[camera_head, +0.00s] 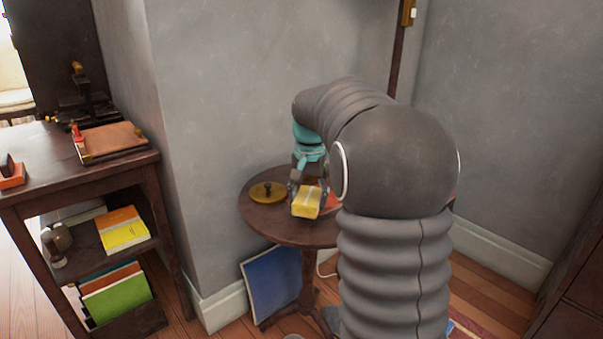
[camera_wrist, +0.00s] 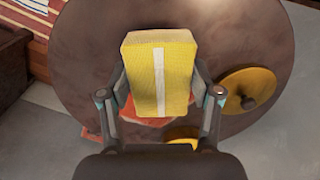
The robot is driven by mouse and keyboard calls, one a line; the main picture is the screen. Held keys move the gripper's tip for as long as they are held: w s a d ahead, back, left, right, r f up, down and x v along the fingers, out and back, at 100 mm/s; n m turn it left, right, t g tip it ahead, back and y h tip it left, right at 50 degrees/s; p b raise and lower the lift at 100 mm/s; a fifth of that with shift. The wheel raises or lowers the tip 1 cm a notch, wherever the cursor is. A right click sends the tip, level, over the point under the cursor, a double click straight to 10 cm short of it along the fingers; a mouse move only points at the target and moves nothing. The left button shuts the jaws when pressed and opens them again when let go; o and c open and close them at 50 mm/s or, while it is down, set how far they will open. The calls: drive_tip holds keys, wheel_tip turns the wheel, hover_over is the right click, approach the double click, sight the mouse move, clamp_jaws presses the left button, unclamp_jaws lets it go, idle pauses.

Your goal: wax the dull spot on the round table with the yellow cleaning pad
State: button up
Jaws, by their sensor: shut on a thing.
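The yellow cleaning pad (camera_head: 307,202) is a block with a pale stripe, and it is held over the round table (camera_head: 262,220). My gripper (camera_head: 306,188) is shut on the pad. In the wrist view the pad (camera_wrist: 178,72) sits between the two fingers of my gripper (camera_wrist: 160,88), with the dark brown round table (camera_wrist: 85,55) below. I cannot tell how far the pad is above the tabletop. A pale, shiny patch (camera_wrist: 220,8) shows at the top of the tabletop in the wrist view; I cannot tell whether it is the dull spot or a reflection.
A brass lid-like disc with a dark knob (camera_head: 268,191) lies on the table's left side. A red-orange item (camera_wrist: 140,112) lies under the pad, partly hidden. A blue panel (camera_head: 271,285) leans below the table. A wooden desk with shelves (camera_head: 75,185) stands left, and grey walls are close behind.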

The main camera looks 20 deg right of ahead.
drive_tip(key=shift+r+p, duration=1.9)
drive_tip(key=shift+r, duration=0.7)
